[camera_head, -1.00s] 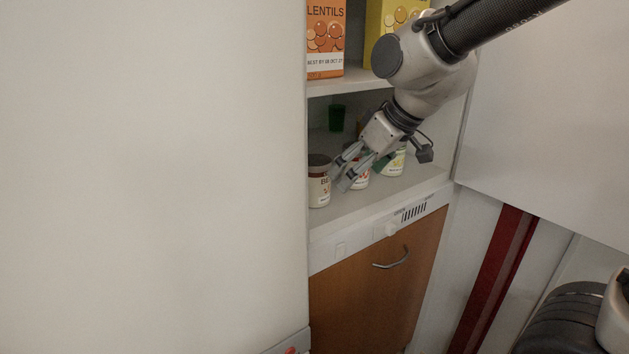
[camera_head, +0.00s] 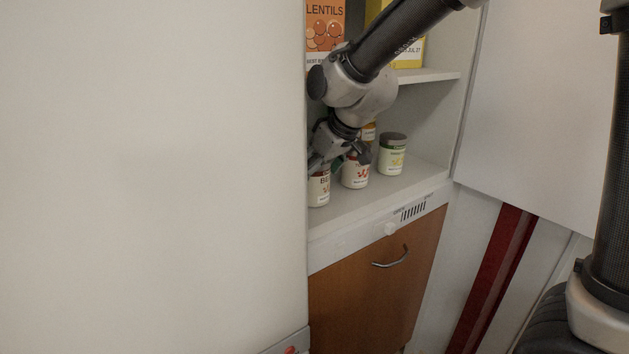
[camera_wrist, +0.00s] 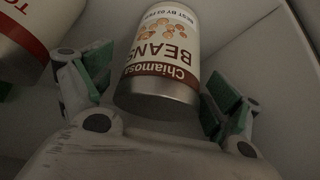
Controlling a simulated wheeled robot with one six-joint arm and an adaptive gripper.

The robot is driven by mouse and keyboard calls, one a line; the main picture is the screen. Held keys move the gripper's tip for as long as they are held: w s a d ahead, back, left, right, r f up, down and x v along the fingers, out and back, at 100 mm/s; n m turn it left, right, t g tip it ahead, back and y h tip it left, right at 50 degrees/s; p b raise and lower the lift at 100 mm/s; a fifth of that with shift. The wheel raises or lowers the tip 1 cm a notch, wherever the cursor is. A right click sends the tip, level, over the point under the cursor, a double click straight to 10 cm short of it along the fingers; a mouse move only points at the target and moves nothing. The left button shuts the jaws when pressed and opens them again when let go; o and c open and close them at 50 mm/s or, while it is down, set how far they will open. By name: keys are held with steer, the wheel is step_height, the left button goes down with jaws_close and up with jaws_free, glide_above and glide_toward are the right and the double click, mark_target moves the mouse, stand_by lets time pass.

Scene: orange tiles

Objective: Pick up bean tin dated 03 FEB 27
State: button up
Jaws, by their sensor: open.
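A bean tin (camera_wrist: 163,55) with a cream and brown label reading "Chiamosa BEANS" appears upside down in the wrist view, between the fingers of my gripper (camera_wrist: 157,97). The fingers with green pads are spread, one on each side of the tin, with gaps visible. In the head view the bean tin (camera_head: 319,190) stands at the left end of the lower shelf, its top hidden by my gripper (camera_head: 330,170).
A tin with red pictures (camera_head: 355,174) stands just right of the bean tin, also in the wrist view (camera_wrist: 28,38). A lentils box (camera_head: 324,25) is on the upper shelf (camera_head: 440,75). The cabinet's left panel (camera_head: 290,150) is close to the bean tin.

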steer(key=shift+c, duration=0.5)
steer(key=c, duration=1.4)
steer(key=shift+r, duration=0.1)
